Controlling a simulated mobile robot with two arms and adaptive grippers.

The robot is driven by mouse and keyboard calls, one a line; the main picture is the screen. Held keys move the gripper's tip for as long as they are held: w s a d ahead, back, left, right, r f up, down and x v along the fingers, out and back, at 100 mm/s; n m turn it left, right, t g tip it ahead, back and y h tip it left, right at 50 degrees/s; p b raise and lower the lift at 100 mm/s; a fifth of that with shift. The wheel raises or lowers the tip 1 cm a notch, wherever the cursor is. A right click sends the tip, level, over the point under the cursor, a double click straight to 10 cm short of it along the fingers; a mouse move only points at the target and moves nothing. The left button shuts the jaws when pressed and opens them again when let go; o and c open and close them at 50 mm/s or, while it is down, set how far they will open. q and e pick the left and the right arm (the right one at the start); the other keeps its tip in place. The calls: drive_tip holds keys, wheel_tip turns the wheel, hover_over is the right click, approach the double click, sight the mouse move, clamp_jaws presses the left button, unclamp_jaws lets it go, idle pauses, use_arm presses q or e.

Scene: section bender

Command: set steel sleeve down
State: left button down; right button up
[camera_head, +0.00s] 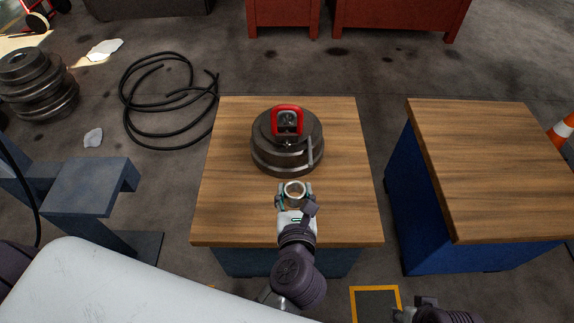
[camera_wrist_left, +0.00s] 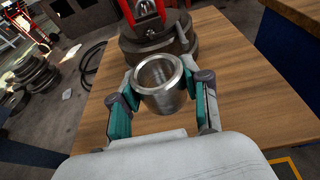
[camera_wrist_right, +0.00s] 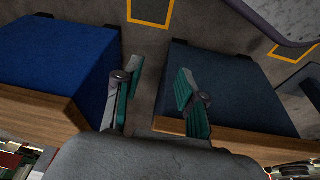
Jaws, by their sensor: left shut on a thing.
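The steel sleeve (camera_head: 294,191) is a short, shiny open cylinder over the front part of the middle wooden-topped table (camera_head: 230,205). My left gripper (camera_head: 295,198) is shut on it, one finger on each side. In the left wrist view the sleeve (camera_wrist_left: 160,84) stands upright between the teal fingers (camera_wrist_left: 160,100), its open top facing the camera. Whether its bottom touches the table is hidden. My right gripper shows in the right wrist view (camera_wrist_right: 155,85), open and empty, with floor and blue table sides beyond it.
A dark round stack of discs (camera_head: 287,150) with a red shackle (camera_head: 288,113) stands just behind the sleeve. A second wooden-topped table (camera_head: 490,165) is on the right, across a gap. A black hose (camera_head: 160,133) lies on the floor at left. The table's right front is clear.

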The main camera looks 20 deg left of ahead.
use_arm(q)
drive_tip(key=shift+d+f, duration=0.2)
drive_tip(key=shift+f, duration=0.5)
drive_tip(key=shift+a+f, duration=0.1)
drive_tip(key=shift+f, duration=0.1)
drive_tip(key=shift+w+a+f+b, duration=0.25)
drive_tip(key=shift+w+a+f, duration=0.15)
drive_tip(key=shift+a, duration=0.2)
drive_tip(key=shift+w+a+f+b, duration=0.2)
drive_tip(key=shift+w+a+f, duration=0.1)
drive_tip(key=shift+a+f, duration=0.25)
drive_tip(key=b, duration=0.2)
hover_over(265, 198)
wheel_tip(265, 198, down, 5)
drive_tip(key=shift+r, duration=0.1)
drive_tip(key=shift+a, duration=0.1)
wheel_tip(265, 198, down, 4)
drive_tip(key=shift+r+b, duration=0.1)
drive_tip(key=shift+b, duration=0.75)
use_arm(e)
drive_tip(key=w+a+r+t+y, duration=0.1)
drive_tip(key=w+a+r+t, duration=0.1)
drive_tip(key=w+r+t, duration=0.2)
drive_tip(key=shift+w+a+r+t, duration=0.2)
drive_tip(key=shift+w+t, duration=0.4)
drive_tip(key=shift+w, duration=1.15)
